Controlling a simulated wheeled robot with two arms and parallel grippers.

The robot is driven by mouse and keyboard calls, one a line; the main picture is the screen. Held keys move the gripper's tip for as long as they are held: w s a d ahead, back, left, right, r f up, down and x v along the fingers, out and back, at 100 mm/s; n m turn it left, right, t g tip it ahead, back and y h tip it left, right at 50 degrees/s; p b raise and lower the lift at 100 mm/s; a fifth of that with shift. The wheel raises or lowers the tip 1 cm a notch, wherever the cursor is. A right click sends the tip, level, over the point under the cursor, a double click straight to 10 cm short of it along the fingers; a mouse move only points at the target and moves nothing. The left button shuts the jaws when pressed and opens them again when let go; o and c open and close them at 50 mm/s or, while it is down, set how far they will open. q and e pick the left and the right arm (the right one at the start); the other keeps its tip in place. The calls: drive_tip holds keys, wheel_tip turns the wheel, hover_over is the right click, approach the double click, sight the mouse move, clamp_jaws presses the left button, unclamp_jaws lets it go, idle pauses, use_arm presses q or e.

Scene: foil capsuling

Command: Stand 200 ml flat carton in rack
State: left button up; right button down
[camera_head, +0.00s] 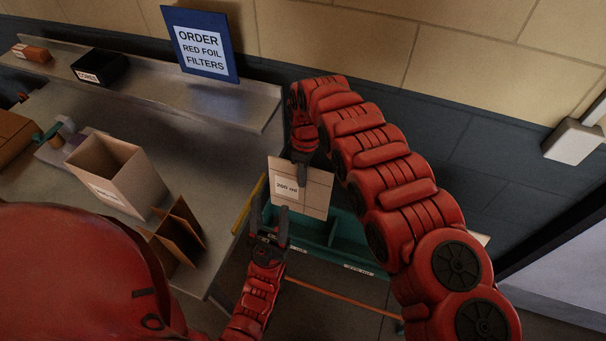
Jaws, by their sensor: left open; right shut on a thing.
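The flat carton (316,194) is a tan cardboard piece with a white "200 ml" label. My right gripper (302,178) is shut on its upper edge and holds it up in front of the teal rack. The teal rack (345,262) has dividers and small white labels on its front edge, and the carton and my arms hide part of it. My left gripper (270,219) is open and empty, just below and left of the carton's lower left corner. I cannot tell whether it touches the carton.
An open cardboard box (113,172) and a folded brown cardboard piece (176,236) stand on the grey bench at the left. A shelf (185,88) behind holds a black box (100,67), an orange box (32,53) and a blue sign (201,45).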

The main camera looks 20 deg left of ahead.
wheel_tip(320, 180, down, 13)
drive_tip(key=b, duration=1)
drive_tip(key=shift+b, duration=0.3)
drive_tip(key=c, duration=0.9)
unclamp_jaws()
